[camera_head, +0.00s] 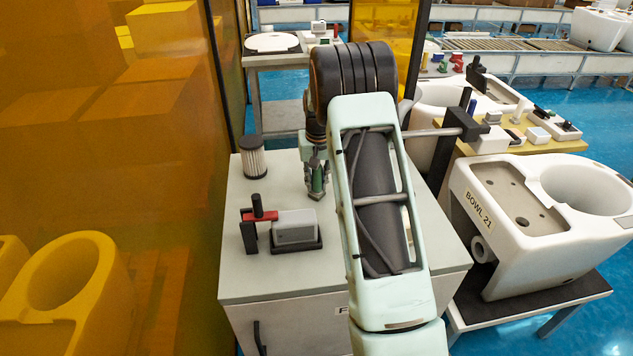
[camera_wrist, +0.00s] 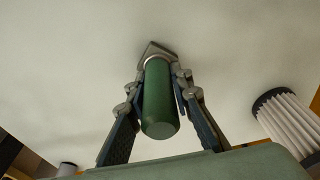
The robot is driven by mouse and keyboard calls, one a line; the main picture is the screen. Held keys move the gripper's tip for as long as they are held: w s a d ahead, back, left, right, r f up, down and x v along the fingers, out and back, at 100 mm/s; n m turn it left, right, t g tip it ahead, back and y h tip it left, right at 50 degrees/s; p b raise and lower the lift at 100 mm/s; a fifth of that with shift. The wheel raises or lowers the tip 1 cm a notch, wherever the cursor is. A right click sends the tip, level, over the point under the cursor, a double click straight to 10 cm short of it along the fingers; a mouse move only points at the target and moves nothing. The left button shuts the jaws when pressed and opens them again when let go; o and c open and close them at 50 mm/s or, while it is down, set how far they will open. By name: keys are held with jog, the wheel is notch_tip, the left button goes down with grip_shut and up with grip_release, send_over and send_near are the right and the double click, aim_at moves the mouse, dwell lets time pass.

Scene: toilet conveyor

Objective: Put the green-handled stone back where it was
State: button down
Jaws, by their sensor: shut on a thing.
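The green-handled stone has a thick green cylindrical handle and a grey, pointed head. In the wrist view its handle (camera_wrist: 160,105) lies between the two fingers of my gripper (camera_wrist: 159,84), which is shut on it. The grey head (camera_wrist: 155,50) points away from the camera toward the pale cabinet top. I cannot tell whether it touches the surface. In the head view my gripper (camera_head: 317,178) points down over the back middle of the cabinet top (camera_head: 270,275), with a little green showing between its fingers. No marked resting place for the stone is clear in these views.
A black-capped pleated filter (camera_head: 252,160) stands left of my gripper. A grey box (camera_head: 295,228) on a black base and a red-and-black tool (camera_head: 258,216) sit in front. An amber screen (camera_head: 110,150) borders the left; a white toilet bowl (camera_head: 530,220) stands right.

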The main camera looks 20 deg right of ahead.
jog(key=c, duration=1.7)
grip_release()
jog(key=shift+c, duration=0.2)
jog(key=r, duration=0.4)
jog(key=s+r, duration=0.1)
jog(key=r, duration=0.7)
jog(key=shift+s+a, duration=0.2)
jog(key=shift+s, duration=0.2)
